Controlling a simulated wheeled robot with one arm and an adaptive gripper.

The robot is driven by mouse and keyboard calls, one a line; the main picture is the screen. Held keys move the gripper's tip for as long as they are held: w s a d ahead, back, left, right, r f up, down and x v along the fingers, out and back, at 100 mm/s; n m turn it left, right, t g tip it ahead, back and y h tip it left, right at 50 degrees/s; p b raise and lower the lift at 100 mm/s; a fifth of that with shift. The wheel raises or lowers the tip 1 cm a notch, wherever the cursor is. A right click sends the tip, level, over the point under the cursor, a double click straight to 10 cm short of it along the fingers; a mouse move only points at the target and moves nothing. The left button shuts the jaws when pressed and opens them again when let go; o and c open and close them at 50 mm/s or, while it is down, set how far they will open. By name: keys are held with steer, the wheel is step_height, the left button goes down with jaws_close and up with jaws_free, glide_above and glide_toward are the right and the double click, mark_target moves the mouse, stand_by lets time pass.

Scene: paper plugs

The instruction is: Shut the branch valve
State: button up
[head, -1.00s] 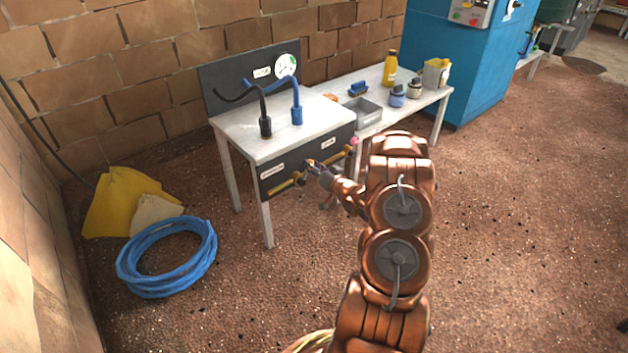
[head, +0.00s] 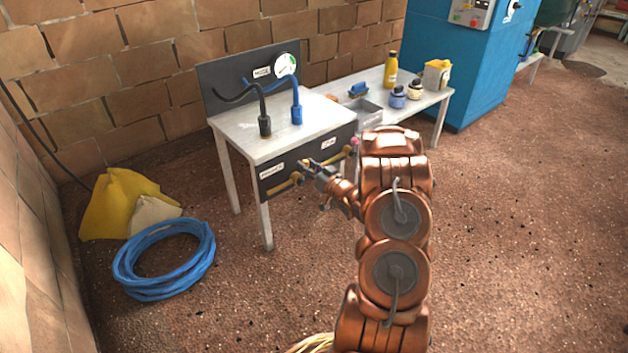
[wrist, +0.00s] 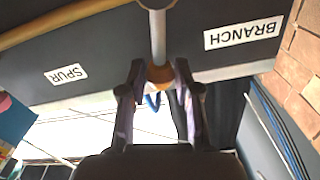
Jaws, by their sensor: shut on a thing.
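The branch valve's lever shows in the wrist view as a grey rod (wrist: 158,38) with an orange tip. My gripper (wrist: 160,82) is shut on the lever at that tip. In this view the rod runs across the line of the brass pipe (wrist: 60,22). The BRANCH label (wrist: 242,35) is on the dark panel to the right of the rod, upside down, and the SPUR label (wrist: 66,75) is to the left. In the head view my gripper (head: 309,166) is at the front of the bench panel, and the lever is too small to make out.
The white bench (head: 255,130) carries a black hose plug and a blue one. A lower table beyond holds a grey tray (head: 362,110), a yellow bottle (head: 391,69) and jars.

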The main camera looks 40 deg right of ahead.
steer(key=shift+a+n+b, duration=0.8)
steer(key=shift+n+b, duration=0.4)
steer(key=shift+b, duration=0.15)
steer(key=o, duration=0.9)
steer(key=shift+s, duration=1.95)
steer(key=s, duration=1.2)
steer(key=shift+a, duration=0.15)
